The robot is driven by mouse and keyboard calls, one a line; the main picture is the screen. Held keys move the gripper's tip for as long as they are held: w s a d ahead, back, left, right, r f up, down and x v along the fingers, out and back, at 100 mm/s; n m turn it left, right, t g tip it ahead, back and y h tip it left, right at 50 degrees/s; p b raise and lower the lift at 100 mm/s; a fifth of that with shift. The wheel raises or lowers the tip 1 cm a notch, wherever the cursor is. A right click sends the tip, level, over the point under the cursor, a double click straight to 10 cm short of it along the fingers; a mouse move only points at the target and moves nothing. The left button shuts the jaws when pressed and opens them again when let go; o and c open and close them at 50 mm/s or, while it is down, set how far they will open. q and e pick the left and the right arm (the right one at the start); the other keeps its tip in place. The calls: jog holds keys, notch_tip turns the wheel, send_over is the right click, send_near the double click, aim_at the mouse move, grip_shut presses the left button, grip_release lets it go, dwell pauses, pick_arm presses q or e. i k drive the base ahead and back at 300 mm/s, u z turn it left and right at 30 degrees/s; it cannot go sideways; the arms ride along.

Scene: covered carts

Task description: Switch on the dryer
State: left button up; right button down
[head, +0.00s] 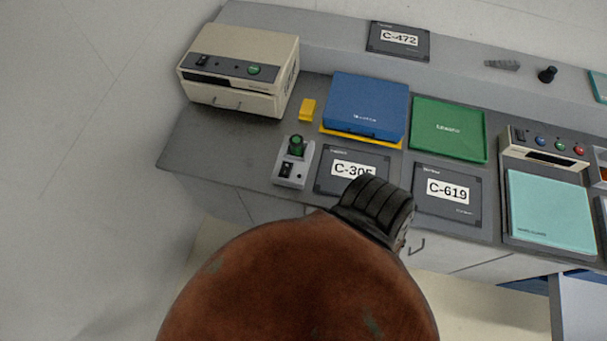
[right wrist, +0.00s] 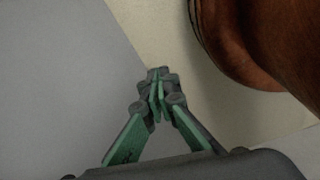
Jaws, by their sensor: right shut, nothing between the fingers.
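A beige box-shaped appliance (head: 240,70) stands at the far left of the grey counter in the head view. My left gripper is in neither view.
A small grey control box (head: 293,163) with a green knob stands near the counter's front left. A yellow block (head: 308,110), a blue case (head: 366,105), a green tray (head: 448,128) and dark labelled plates (head: 446,194) crowd the counter. The floor at left is clear.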

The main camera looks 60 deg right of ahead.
aim_at(286, 167)
jog(key=k, duration=1)
jog(key=z, duration=0.6)
